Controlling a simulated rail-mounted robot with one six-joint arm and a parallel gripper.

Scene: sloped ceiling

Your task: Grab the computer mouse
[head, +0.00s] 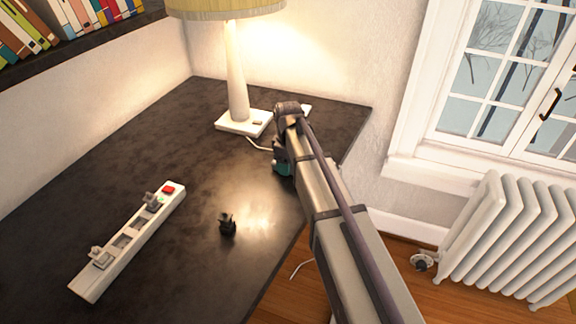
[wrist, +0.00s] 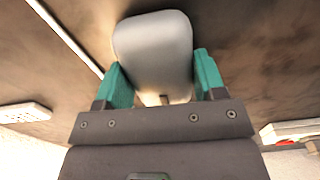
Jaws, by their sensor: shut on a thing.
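The computer mouse (wrist: 153,45) shows in the wrist view as a pale grey, smooth, rounded body. It sits between the two teal fingers of my gripper (wrist: 162,80), which is shut on it. In the head view my gripper (head: 282,160) is over the right part of the dark desk, in front of the lamp. Only a bit of teal shows there beside my arm, and I cannot make out the mouse. I cannot tell whether the mouse touches the desk.
A lit lamp (head: 238,75) stands behind my gripper, with a pale cord by its base. A white power strip (head: 90,283) lies at the left, and a small black object (head: 228,225) at the front. The desk (head: 120,150) is bare between them. A radiator (head: 510,240) stands at right.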

